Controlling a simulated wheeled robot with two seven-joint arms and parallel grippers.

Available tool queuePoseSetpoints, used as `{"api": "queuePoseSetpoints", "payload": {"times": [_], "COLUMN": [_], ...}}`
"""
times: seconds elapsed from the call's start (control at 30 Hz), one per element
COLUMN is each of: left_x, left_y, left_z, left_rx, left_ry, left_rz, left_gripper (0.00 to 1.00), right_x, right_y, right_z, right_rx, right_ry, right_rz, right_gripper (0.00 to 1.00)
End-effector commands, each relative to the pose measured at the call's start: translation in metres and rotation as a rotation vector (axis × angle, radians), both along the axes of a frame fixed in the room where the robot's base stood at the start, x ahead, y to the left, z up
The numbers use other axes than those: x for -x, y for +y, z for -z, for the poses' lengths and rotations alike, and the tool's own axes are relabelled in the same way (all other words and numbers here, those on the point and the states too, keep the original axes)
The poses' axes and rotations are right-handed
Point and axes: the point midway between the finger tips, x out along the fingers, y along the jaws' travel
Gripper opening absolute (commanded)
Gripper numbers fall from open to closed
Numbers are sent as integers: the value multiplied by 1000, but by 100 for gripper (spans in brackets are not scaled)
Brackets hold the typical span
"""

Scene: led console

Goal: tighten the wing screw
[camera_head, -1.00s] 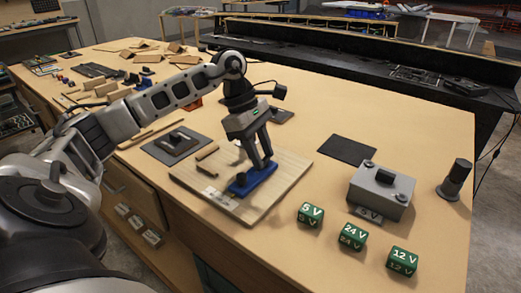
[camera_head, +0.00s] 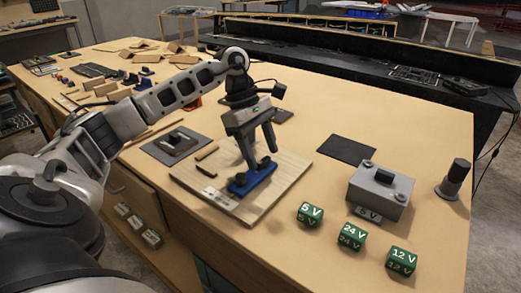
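A blue fixture (camera_head: 254,179) lies on a light wooden board (camera_head: 285,178). Small dark knob-like parts show on its top, one (camera_head: 265,162) near its far right end and one near its near left end. I cannot tell for certain which is the wing screw. My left gripper (camera_head: 261,159) comes down from above with its two fingers spread apart. The fingertips are just above or beside the far knob. I see nothing held, and contact is hard to judge. My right gripper is not in view.
A grey box (camera_head: 378,195) with a black top part stands to the right. Green cubes marked 5 V (camera_head: 310,214), 24 V (camera_head: 351,236) and 12 V (camera_head: 401,261) lie in front. A dark post (camera_head: 455,178) stands at far right. A brown handle-like piece (camera_head: 207,151) lies beside the gripper.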

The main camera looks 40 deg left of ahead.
Motion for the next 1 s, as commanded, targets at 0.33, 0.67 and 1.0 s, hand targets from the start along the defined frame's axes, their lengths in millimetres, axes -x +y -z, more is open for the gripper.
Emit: {"api": "queuePoseSetpoints", "payload": {"times": [0.33, 0.67, 1.0], "left_x": [1, 2, 6], "left_y": [1, 26, 53], "left_z": [-2, -62, -133], "left_rx": [0, 1, -1], "left_ry": [5, -2, 2], "left_rz": [0, -2, -1], "left_gripper": [58, 58, 58], "right_x": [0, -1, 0], "right_y": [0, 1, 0], "right_z": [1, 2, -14], "right_rx": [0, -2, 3], "right_ry": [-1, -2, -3], "right_rz": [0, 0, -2], "right_gripper": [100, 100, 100]}}
